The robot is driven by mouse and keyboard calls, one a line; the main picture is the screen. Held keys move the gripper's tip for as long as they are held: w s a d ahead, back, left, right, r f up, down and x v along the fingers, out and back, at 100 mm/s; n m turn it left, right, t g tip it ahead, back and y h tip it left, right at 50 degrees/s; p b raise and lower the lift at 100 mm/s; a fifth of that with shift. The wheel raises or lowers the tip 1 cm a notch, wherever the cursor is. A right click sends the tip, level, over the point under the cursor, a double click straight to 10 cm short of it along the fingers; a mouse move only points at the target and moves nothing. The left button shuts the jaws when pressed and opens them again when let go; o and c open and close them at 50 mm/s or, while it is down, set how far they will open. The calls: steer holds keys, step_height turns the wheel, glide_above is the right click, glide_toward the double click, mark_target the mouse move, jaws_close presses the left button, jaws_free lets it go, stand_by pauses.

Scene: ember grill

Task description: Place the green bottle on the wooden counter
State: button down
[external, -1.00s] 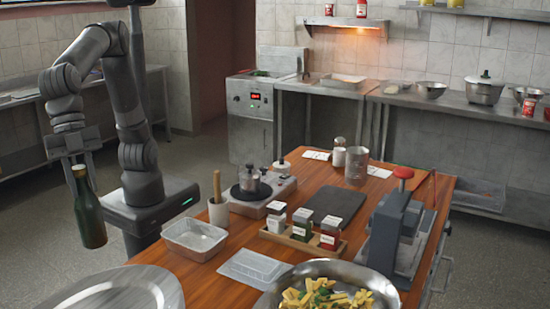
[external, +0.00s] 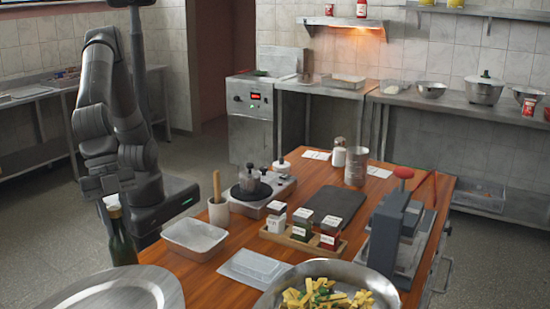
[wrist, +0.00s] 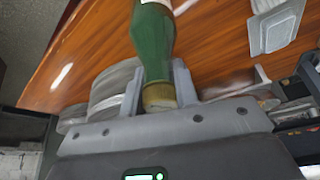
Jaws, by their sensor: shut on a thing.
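The wooden counter (wrist: 95,50) shows behind the bottle there. The bottle's base is cut off by the wrist view and lies behind the metal platter in the external view. I cannot tell whether it touches the counter.
A metal platter (external: 110,294) and an empty metal tray (external: 195,239) stand near the bottle. A mortar with pestle (external: 218,212), a clear lid (external: 254,267), a spice rack (external: 300,238) and a food bowl (external: 280,285) crowd the counter. Narrow bare wood shows between them.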

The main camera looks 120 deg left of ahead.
steer(key=shift+f, duration=0.1)
steer(key=c, duration=1.1)
jaws_free()
steer(key=v, duration=1.2)
steer(key=s+a+f+n+g, duration=0.1)
steer(key=s+a, duration=0.2)
steer(key=a, duration=1)
steer(key=s+a+n, duration=0.1)
steer(key=s+a, duration=0.1)
steer(key=a, duration=1.1)
steer(key=s+a+f+t, duration=0.1)
steer(key=s+a+f, duration=0.1)
steer(key=s+a, duration=0.1)
steer(key=s+a+f+n+y, duration=0.1)
steer(key=s+a+f, duration=0.1)
steer(key=a, duration=0.4)
steer(key=s+a+f+n+t, duration=0.1)
steer(key=s+a+f, duration=0.1)
steer(key=s+a, duration=0.2)
steer(key=shift+s+a+t+y, duration=0.3)
steer(key=shift+s+a+y, duration=0.1)
steer(key=shift+a, duration=0.1)
